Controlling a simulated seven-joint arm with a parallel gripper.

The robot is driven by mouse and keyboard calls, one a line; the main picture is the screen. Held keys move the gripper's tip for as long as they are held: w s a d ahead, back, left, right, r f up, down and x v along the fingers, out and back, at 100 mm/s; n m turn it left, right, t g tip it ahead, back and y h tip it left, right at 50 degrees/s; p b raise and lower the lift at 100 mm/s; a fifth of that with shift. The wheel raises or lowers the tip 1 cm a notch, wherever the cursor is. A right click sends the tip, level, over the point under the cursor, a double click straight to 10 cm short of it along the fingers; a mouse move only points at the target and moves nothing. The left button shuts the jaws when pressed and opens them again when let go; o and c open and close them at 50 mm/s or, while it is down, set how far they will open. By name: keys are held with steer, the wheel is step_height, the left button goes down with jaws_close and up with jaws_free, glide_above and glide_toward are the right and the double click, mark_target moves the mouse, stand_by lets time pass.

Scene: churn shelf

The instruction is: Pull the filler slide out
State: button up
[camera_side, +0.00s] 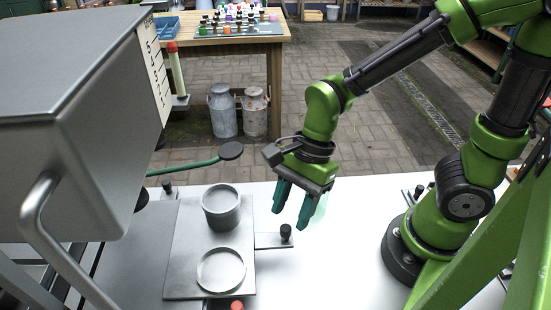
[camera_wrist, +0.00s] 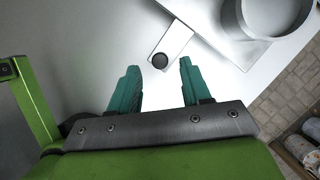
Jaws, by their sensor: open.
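The filler slide (camera_side: 182,262) is a flat grey plate on the white table, beside the big grey machine. A narrow tab (camera_side: 268,241) sticks out from its right side and carries a small upright black knob (camera_side: 286,231). In the wrist view the tab (camera_wrist: 176,41) and knob (camera_wrist: 160,61) lie ahead of my fingers. My gripper (camera_side: 289,219) is open and empty, its teal fingers pointing down just above the knob, apart from it. In the wrist view the knob appears between the two fingertips of my gripper (camera_wrist: 159,65).
A grey metal cup (camera_side: 221,210) and a round ring or recess (camera_side: 221,270) are on the plate. The hopper machine (camera_side: 70,110) stands close on the left. A green-handled lever (camera_side: 190,166) reaches out behind the cup. The white table (camera_side: 340,270) is clear to the right of the knob.

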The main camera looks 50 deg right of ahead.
mark_target(286, 227)
steer(key=v, duration=1.3)
steer(key=shift+d+r, duration=0.2)
steer(key=shift+r, duration=0.05)
steer(key=shift+a, duration=0.1)
steer(key=w+a+n+g+h, duration=0.45)
steer(key=w+a+n, duration=0.25)
steer(key=n, duration=1.1)
steer(key=x, duration=1.7)
steer(key=shift+r, duration=0.1)
